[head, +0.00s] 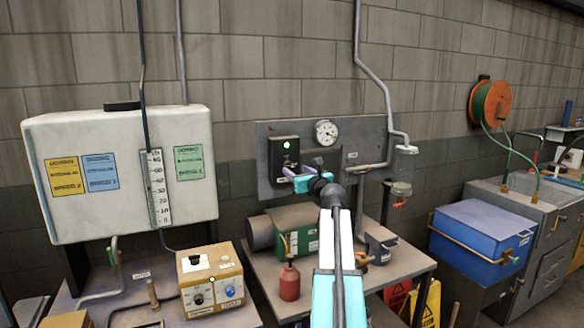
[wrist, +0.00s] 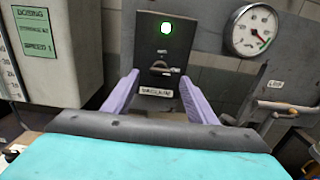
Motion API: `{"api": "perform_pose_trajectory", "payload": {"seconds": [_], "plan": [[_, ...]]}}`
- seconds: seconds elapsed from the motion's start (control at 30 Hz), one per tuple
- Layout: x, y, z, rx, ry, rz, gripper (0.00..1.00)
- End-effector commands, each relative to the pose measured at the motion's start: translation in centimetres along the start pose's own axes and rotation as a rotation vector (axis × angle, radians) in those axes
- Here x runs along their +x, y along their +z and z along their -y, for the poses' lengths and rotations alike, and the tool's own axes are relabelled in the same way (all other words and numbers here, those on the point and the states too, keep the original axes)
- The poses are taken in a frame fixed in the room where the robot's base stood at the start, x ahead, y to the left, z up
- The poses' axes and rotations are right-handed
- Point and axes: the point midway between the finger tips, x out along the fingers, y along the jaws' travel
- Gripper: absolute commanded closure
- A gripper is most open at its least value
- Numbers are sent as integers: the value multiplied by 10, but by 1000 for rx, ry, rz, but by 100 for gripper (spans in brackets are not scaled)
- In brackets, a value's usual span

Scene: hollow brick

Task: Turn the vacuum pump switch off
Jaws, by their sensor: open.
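The vacuum pump switch box (head: 283,156) is a dark box on a grey wall panel, with a green light lit near its top. In the wrist view the switch box (wrist: 163,50) shows the green light (wrist: 166,27), a small switch lever (wrist: 160,66) below it and a label at the bottom, too blurred to read. My gripper (head: 292,179) is in front of the lower part of the box in the head view. In the wrist view my gripper (wrist: 160,88) has its two purple fingers apart, one on each side of the box's lower part, with nothing between them.
A round gauge (head: 326,132) sits right of the box on the panel (head: 350,135). A green pump unit (head: 298,235) and a red oil can (head: 289,282) stand on the bench below. A white tank (head: 120,170) is at left, a blue box (head: 480,240) at right.

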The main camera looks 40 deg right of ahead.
Motion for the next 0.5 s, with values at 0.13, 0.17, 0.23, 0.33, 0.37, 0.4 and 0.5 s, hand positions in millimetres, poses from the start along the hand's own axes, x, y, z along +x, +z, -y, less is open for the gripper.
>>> {"api": "perform_pose_trajectory", "payload": {"seconds": [0.13,0.17,0.23,0.33,0.37,0.4,0.5], "plan": [[18,2,1,0,-1,1,48],[20,2,2,0,-1,1,48],[28,2,2,0,-1,0,48],[37,2,2,0,0,0,48],[40,2,2,0,0,0,48],[43,1,2,1,-1,0,48],[48,1,2,1,-2,0,48]]}}
